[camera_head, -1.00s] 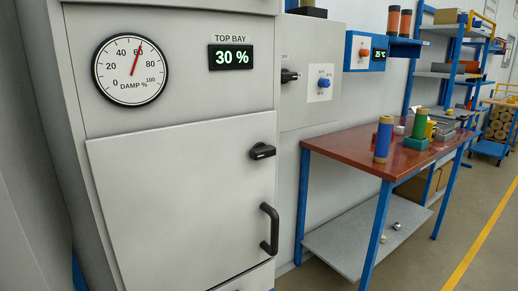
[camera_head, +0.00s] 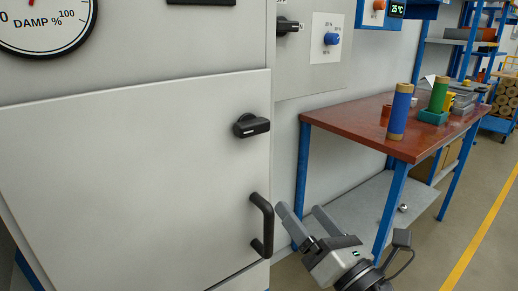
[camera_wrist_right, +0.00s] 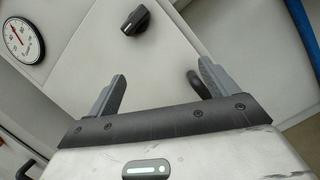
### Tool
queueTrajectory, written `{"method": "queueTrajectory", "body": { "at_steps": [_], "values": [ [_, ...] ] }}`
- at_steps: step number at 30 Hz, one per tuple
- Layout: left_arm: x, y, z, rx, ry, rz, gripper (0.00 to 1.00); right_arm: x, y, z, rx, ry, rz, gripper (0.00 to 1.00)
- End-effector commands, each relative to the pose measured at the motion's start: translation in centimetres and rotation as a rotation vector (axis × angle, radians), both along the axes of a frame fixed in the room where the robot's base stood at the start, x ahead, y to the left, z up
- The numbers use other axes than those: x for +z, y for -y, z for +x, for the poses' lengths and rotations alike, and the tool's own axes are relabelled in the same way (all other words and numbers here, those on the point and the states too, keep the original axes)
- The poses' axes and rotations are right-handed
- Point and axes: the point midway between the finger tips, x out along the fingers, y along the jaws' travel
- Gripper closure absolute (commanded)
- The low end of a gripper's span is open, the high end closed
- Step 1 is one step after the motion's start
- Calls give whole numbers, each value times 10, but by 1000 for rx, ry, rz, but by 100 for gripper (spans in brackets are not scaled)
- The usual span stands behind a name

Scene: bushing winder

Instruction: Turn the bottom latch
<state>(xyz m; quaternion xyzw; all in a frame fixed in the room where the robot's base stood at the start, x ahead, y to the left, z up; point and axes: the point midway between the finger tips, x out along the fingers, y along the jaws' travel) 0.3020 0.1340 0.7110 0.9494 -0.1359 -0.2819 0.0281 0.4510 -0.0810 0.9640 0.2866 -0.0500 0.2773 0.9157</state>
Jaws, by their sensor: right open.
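A black latch knob (camera_head: 251,125) sits near the right edge of the grey cabinet door (camera_head: 130,180), its grip lying roughly level. It also shows in the right wrist view (camera_wrist_right: 135,20), ahead of the fingers and apart from them. I cannot tell whether this is the bottom latch; no second door latch is clear. A black door handle (camera_head: 263,226) stands below the knob. My right gripper (camera_head: 301,209) is open and empty, just right of the handle in the picture and lower than the knob. In the wrist view its right finger partly covers the handle (camera_wrist_right: 198,85). My left gripper is out of view.
A round damp gauge (camera_head: 45,20) is above the door. A side panel carries a black switch (camera_head: 288,25) and a blue knob (camera_head: 332,38). A red-topped table (camera_head: 350,115) with blue legs and spools stands to the right. Space before the door is clear.

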Motion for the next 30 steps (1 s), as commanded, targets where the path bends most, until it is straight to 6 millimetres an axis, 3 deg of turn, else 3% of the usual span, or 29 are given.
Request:
{"method": "queueTrajectory", "body": {
  "at_steps": [4,11,30],
  "values": [
    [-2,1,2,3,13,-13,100,25,7,-2,-42,283,-262,15],
    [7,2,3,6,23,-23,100,42,4,2,-66,400,-361,15],
    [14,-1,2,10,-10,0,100,90,-65,96,-63,395,-355,15]
  ]
}}
